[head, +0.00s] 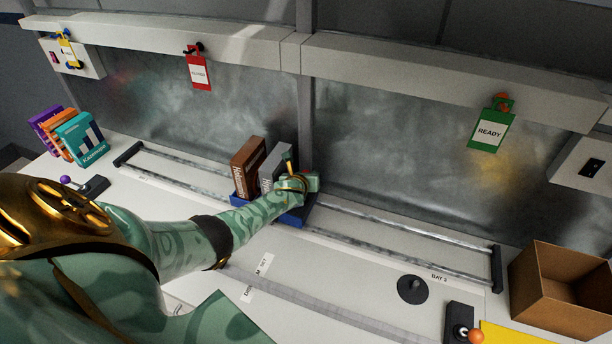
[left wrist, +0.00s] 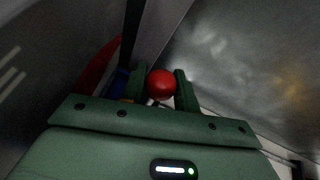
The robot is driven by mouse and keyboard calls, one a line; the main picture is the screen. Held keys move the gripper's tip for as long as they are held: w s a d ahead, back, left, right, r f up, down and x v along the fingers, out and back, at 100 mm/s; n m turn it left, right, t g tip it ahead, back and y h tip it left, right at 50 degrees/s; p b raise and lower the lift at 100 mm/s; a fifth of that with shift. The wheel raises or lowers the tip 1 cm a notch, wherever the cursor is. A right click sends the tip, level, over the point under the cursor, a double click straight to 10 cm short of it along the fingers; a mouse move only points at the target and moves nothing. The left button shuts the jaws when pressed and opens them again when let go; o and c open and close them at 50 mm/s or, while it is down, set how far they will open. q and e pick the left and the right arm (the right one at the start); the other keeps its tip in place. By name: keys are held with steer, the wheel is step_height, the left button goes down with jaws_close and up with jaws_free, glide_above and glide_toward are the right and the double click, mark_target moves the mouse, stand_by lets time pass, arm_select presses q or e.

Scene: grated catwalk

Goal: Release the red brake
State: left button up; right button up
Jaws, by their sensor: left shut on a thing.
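The red ball knob of the brake (left wrist: 161,84) sits between the two green fingers of my left gripper (left wrist: 162,90) in the left wrist view. The fingers are shut on it. In the head view my left gripper (head: 304,183) is at the right end of a blue carriage (head: 292,219) on the rails, and it hides the red knob. A brown book (head: 247,167) and a grey book (head: 275,166) stand in the carriage, to the left of the gripper. My right gripper is not in view.
Two rails (head: 400,232) run along the bench. A purple-knobbed lever (head: 66,180) and several books (head: 80,139) are at left. An orange-knobbed lever (head: 476,336), a black disc (head: 411,289) and an open cardboard box (head: 560,290) are at right. Red (head: 200,74) and green (head: 490,130) tags hang behind.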

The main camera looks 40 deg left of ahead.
arm_select(q)
steer(key=o, duration=0.9)
steer(key=shift+w, duration=0.1)
steer(key=shift+o, duration=0.2)
steer(key=p+v, duration=0.8)
steer(key=v, duration=0.8)
steer(key=shift+d, duration=0.1)
